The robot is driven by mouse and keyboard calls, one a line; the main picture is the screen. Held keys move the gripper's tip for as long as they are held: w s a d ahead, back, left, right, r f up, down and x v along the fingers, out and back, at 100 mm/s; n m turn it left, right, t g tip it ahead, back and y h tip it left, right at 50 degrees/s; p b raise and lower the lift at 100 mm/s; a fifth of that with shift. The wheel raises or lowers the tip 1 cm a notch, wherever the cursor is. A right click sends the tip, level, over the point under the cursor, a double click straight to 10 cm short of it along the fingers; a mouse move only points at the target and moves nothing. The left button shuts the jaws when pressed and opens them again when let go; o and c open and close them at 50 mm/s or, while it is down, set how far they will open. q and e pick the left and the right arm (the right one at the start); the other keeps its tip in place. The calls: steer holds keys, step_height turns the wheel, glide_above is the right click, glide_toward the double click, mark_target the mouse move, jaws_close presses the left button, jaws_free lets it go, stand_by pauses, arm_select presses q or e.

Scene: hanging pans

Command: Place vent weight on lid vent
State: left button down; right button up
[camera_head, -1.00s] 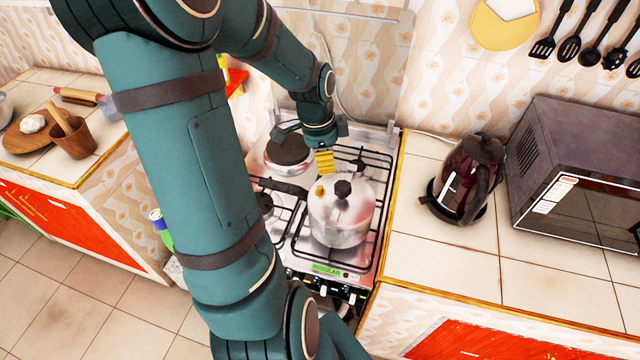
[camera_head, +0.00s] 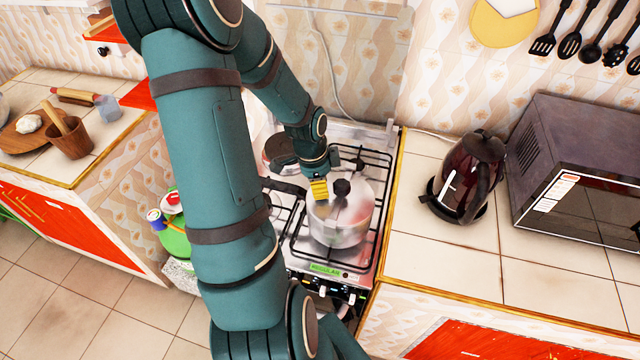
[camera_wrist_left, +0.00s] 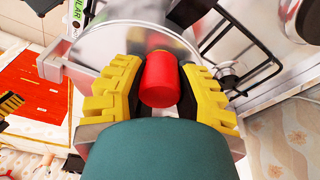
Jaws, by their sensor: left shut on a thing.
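The silver pot (camera_head: 340,225) stands on the stove, its lid topped by a black knob (camera_head: 342,187). My left gripper (camera_head: 319,190), with yellow fingers, is over the left part of the lid, beside the knob. In the left wrist view the gripper (camera_wrist_left: 160,85) is shut on a red cylinder, the vent weight (camera_wrist_left: 159,80), between its fingers. The pale metal lid (camera_wrist_left: 112,42) shows behind the weight there. The lid vent is hidden behind the gripper, and I cannot tell whether the weight touches it.
The stove (camera_head: 376,175) has black grates around the pot. A dark kettle (camera_head: 468,178) and a microwave (camera_head: 575,170) stand on the tiled counter to the right. The counter between stove and kettle is clear. A wooden cup (camera_head: 72,140) stands on the left counter.

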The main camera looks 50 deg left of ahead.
arm_select(q)
steer(key=shift+f, duration=0.25)
steer(key=c, duration=0.7)
jaws_free()
steer(key=shift+c, duration=0.2)
steer(key=shift+r, duration=0.1)
steer(key=shift+r, duration=0.3)
step_height(320, 180, up, 12)
steer(key=s+p, duration=0.1)
steer(key=shift+s+a+p, duration=0.3)
steer(key=shift+a+p, duration=0.1)
steer(key=shift+a, duration=0.05)
steer(key=shift+f, duration=0.15)
